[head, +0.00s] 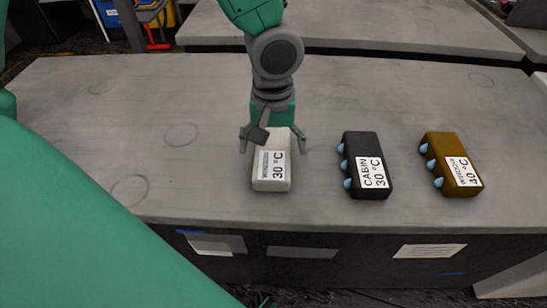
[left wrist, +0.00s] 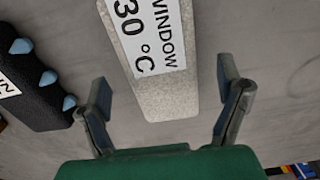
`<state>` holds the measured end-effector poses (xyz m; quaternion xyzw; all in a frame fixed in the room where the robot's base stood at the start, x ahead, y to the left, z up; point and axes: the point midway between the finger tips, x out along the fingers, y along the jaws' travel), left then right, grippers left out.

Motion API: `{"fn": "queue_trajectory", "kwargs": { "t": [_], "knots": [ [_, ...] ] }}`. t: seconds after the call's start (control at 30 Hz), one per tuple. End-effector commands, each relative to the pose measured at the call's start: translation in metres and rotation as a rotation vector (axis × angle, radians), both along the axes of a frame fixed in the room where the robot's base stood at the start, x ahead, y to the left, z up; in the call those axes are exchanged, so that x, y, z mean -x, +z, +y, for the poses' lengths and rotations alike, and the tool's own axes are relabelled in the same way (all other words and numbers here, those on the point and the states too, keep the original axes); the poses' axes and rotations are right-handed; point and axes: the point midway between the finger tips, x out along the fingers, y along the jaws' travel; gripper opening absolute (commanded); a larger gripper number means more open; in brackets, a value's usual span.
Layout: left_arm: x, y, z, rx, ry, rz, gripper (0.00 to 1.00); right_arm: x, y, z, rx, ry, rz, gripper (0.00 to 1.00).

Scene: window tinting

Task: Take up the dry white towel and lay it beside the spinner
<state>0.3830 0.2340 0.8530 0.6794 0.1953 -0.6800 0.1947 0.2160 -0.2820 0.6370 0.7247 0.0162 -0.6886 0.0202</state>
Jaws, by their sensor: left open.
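The white towel (head: 272,182) is a pale block on the grey table, labelled "WINDOW 30 °C" in the left wrist view, with no blue drops showing on it. My left gripper (head: 273,143) is open over its far end, with one finger on each side. In the left wrist view the towel (left wrist: 165,103) lies between the spread fingers of the gripper (left wrist: 163,95), with a gap on both sides. No spinner can be made out. My right gripper is not in view.
A black block (head: 367,150) labelled "CABIN 30 °C" and a brown block (head: 447,150) labelled 40 °C stand to the right, both with blue drops on their left sides. The grey table (head: 120,110) is clear on the left, with faint ring marks.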

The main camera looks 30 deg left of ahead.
Motion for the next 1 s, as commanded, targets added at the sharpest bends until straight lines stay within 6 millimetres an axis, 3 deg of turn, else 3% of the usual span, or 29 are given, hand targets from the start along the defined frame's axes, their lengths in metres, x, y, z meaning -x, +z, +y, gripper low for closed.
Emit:
{"fn": "queue_trajectory", "kwargs": {
  "t": [0.1, 0.4, 0.57, 0.87, 1.0],
  "knots": [
    [0.000, -0.016, 0.000, -0.001, -0.001, 0.001, 0.86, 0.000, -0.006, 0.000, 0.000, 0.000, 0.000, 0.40],
    [0.000, -0.018, 0.000, 0.000, 0.000, -0.002, 0.86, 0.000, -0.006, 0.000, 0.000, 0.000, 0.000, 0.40],
    [0.000, -0.018, 0.000, 0.000, 0.000, -0.001, 0.30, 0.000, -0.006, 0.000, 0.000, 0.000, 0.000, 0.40],
    [0.000, -0.017, 0.000, 0.000, 0.000, -0.001, 0.27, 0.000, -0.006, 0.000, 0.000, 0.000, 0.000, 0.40],
    [-0.001, -0.003, 0.000, 0.000, 0.001, -0.005, 0.27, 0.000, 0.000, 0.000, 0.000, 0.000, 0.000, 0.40]
  ]
}}
